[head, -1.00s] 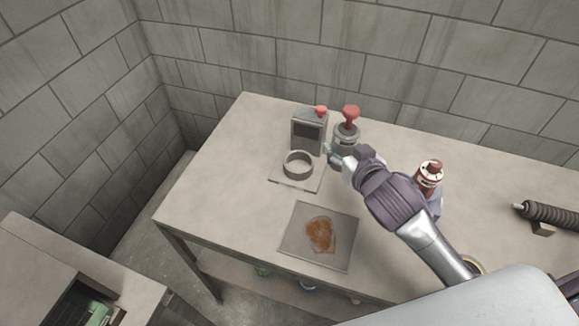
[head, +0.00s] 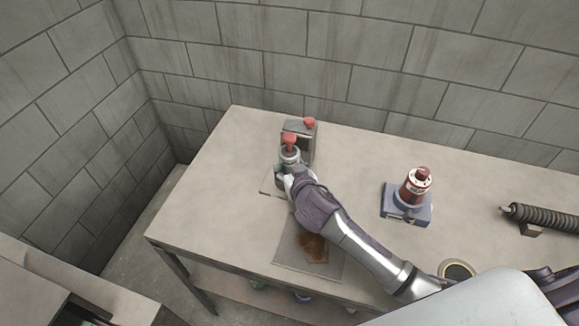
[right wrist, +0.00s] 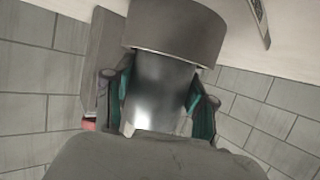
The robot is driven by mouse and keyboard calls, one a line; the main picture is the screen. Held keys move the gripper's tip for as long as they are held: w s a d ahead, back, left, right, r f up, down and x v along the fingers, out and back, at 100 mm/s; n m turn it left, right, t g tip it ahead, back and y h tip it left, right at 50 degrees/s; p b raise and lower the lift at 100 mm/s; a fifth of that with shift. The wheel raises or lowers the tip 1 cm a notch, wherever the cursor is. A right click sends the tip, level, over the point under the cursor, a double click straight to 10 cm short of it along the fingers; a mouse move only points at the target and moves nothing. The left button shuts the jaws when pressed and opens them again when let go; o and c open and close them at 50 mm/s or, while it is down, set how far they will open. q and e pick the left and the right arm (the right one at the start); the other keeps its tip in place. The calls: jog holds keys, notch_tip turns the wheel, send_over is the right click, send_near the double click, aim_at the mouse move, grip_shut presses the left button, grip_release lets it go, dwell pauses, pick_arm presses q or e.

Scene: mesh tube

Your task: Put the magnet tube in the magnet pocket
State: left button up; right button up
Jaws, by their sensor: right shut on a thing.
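The grey magnet tube with a red knob (head: 290,141) is upright in my right gripper (head: 284,175). In the right wrist view the fingers, with teal pads, are shut on its shiny grey body (right wrist: 160,88). A wider dark grey band (right wrist: 180,27) lies across the tube's end; it looks like the ring of the magnet pocket, but I cannot tell whether the tube is inside it. In the head view the pocket's ring is hidden behind the tube and gripper, and only part of its base plate (head: 268,184) shows. My left gripper is out of view.
A grey box with a red button (head: 304,137) stands just behind the tube. A stained square mat (head: 290,255) lies in front, partly under my arm.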

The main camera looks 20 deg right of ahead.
jog(key=shift+f, duration=0.15)
jog(key=o, duration=1.4)
jog(key=shift+s+r, duration=0.1)
jog(key=shift+r, duration=0.1)
jog(key=v, duration=1.1)
jog(key=shift+s+r+b, duration=0.1)
jog(key=shift+s+b, duration=0.2)
jog(key=shift+s, duration=0.1)
